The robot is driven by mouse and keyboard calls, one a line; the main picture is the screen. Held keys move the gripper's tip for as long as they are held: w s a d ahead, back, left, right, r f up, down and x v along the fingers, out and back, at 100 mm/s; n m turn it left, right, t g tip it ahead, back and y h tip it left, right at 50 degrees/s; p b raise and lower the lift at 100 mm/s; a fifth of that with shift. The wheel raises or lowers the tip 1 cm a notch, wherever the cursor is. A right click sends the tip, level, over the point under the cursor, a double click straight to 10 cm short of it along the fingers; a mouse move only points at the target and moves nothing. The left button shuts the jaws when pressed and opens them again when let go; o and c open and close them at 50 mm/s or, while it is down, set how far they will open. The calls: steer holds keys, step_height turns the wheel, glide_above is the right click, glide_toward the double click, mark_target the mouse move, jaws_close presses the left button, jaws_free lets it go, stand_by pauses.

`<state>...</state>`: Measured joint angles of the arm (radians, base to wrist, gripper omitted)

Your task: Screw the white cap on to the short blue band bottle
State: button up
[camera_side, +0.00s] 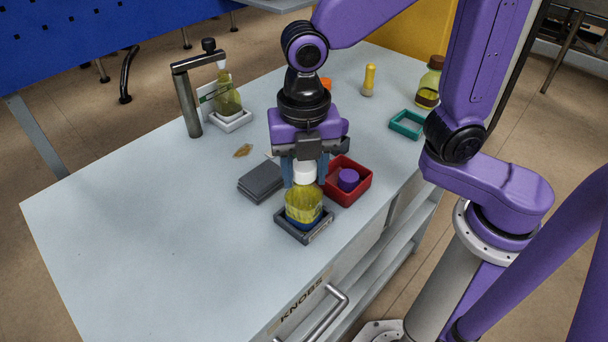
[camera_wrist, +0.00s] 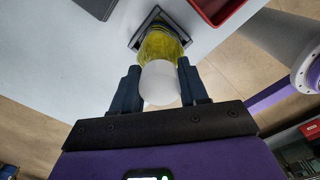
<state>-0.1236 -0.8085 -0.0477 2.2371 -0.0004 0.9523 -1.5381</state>
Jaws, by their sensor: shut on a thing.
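The short bottle (camera_side: 304,205) holds yellow liquid and has a blue band low on its body. It stands upright in a dark square holder (camera_side: 318,236) near the table's front edge. The white cap (camera_side: 304,173) is at the bottle's mouth, between my gripper's fingers. My gripper (camera_side: 304,172) points down and is shut on the cap. In the wrist view the white cap (camera_wrist: 159,83) lies between the two dark fingers, with the yellow bottle (camera_wrist: 160,46) beyond it. The cap hides the bottle's neck, so I cannot tell whether the threads are engaged.
A red tray (camera_side: 364,190) with a purple cap (camera_side: 348,179) stands close right of the gripper. A grey block (camera_side: 260,181) lies left. Behind are a second bottle (camera_side: 228,98) by a post stand (camera_side: 188,100), and a teal frame (camera_side: 407,125). The table's left part is clear.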

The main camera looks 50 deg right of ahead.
steer(key=shift+m, duration=0.9)
steer(key=shift+m, duration=0.9)
steer(key=shift+m, duration=0.8)
steer(key=shift+m, duration=0.9)
